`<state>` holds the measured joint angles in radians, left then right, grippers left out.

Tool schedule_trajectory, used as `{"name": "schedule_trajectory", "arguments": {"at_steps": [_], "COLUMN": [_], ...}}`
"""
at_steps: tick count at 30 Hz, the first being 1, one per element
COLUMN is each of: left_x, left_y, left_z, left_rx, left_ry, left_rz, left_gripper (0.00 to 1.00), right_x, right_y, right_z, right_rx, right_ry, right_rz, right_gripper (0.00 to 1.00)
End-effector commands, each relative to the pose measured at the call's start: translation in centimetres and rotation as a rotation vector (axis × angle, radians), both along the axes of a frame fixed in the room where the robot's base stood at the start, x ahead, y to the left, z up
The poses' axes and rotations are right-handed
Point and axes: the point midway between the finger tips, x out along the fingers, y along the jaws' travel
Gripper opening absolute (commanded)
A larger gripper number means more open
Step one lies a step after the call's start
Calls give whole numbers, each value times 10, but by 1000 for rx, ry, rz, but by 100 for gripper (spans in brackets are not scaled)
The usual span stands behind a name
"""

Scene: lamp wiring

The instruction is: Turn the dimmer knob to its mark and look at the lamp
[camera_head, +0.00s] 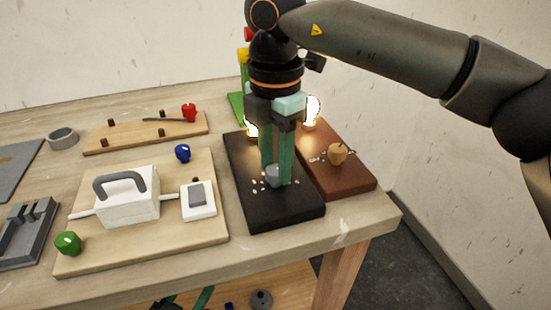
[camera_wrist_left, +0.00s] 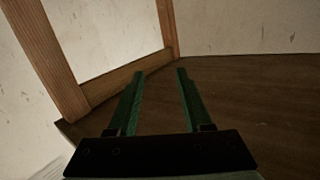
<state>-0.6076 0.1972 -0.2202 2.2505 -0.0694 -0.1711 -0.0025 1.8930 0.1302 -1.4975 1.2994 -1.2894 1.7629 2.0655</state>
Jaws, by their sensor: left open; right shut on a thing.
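A black board (camera_head: 290,215) lies near the right end of the bench, with a grey dimmer knob (camera_head: 272,178) ringed by pale marks. My right gripper (camera_head: 276,180) points down from above, its green fingers shut on this knob. The fingers hide part of the knob, and I cannot tell which mark it points at. A glowing lamp bulb (camera_head: 252,128) shows behind the gripper, partly hidden by it. My left gripper (camera_wrist_left: 158,75) is open and empty in the left wrist view, over a dark wooden surface (camera_wrist_left: 240,110).
A brown board (camera_head: 352,187) beside the black one carries a tan knob (camera_head: 338,153) and another glowing bulb (camera_head: 312,110). A wooden board (camera_head: 205,235) to the left holds a white box (camera_head: 128,208) and a switch (camera_head: 198,201). A wooden frame (camera_wrist_left: 60,60) stands left of my left gripper.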

Motion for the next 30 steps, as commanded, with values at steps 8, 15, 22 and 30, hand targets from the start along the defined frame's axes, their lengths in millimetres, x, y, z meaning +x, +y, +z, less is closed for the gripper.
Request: {"name": "schedule_trajectory", "arguments": {"at_steps": [8, 15, 22, 30], "left_x": [0, 0, -2, -28], "left_y": [0, 0, 0, 0], "left_z": [0, 0, -12, -75], "left_rx": [0, 0, 3, 1], "left_ry": [1, 1, 60, 327], "left_rz": [0, 0, 3, 22], "left_gripper": [50, 50, 50, 50], "right_x": [0, 0, 0, 0], "right_y": [0, 0, 0, 1], "right_z": [0, 0, 16, 63], "right_rx": [0, 0, 2, 1], "right_ry": [1, 0, -1, -2], "right_rz": [0, 0, 0, -1], "right_gripper": [66, 69, 69, 69]}}
